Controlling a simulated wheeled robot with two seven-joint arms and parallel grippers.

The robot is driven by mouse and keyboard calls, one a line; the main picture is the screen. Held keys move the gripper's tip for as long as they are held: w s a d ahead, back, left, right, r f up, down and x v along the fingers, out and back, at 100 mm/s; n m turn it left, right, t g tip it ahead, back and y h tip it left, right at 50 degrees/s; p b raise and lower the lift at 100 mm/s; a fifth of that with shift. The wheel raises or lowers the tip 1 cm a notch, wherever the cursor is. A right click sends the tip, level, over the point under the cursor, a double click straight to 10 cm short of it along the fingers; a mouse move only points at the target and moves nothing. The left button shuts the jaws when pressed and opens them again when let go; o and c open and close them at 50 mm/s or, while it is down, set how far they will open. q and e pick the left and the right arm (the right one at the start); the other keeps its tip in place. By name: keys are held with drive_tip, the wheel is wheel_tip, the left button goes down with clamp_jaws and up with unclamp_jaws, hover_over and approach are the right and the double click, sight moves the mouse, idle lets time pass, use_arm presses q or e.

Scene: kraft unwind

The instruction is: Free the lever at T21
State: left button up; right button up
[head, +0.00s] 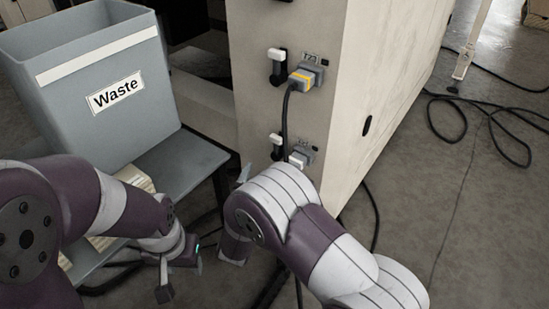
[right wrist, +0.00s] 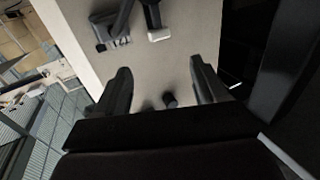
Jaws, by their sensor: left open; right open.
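On the cabinet's narrow face, an upper lever (head: 277,58) with a white handle on a black mount sits beside a grey plug with an orange band (head: 303,79). A lower lever (head: 277,143) sits beside a grey plug (head: 299,158). In the right wrist view, a white-tipped lever (right wrist: 159,34) and a plug (right wrist: 110,36) lie beyond my right gripper (right wrist: 162,82), which is open. A small dark knob (right wrist: 170,100) shows between its fingers. My left gripper (head: 180,272) is open, low left, away from the levers.
A black cable (head: 286,120) hangs from the upper plug past the lower lever. A grey Waste bin (head: 120,100) stands on a grey table (head: 190,160) at left. Loose cables (head: 490,118) lie on the floor at right. My right arm covers the cabinet's lower part.

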sight(275, 139)
drive_tip(key=b+x, duration=0.7)
drive_tip(key=x, duration=0.5)
drive_tip(key=shift+d+f, duration=0.1)
drive_tip(key=shift+w, duration=0.25)
drive_tip(key=shift+r, duration=0.2)
drive_tip(key=shift+c, duration=0.4)
